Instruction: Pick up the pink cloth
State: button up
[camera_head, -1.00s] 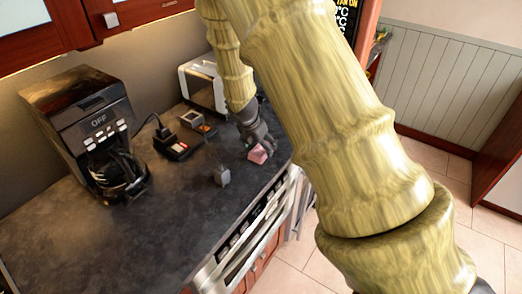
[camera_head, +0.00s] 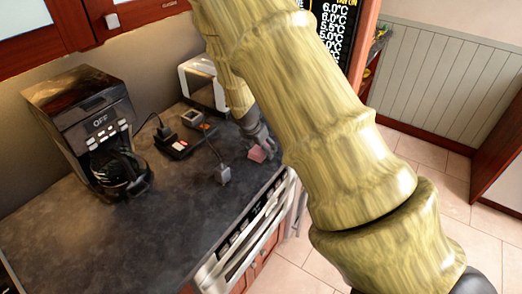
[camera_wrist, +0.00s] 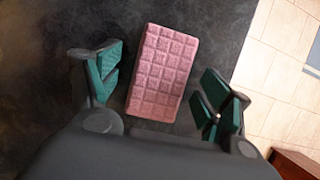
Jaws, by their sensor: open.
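The pink cloth (camera_head: 257,154) lies on the dark countertop near its right edge. In the wrist view the pink cloth (camera_wrist: 161,73) is a rectangle with a waffle pattern, slightly tilted. My gripper (camera_wrist: 162,95) is open, with one teal-padded finger on each side of the cloth and a gap to each. In the head view my gripper (camera_head: 264,146) is close to the cloth, and my arm covers part of that area. I cannot tell how high the fingertips are above the counter.
A black coffee maker (camera_head: 92,125) stands at the left of the counter (camera_head: 130,235). A white toaster (camera_head: 201,84) is at the back. A black device (camera_head: 172,143) and a small grey object (camera_head: 223,174) lie left of the cloth. The counter edge drops to a tiled floor on the right.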

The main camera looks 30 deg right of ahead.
jog(key=shift+f, duration=0.15)
dwell(0.3)
jog(key=shift+s, duration=0.1)
jog(key=c, duration=1)
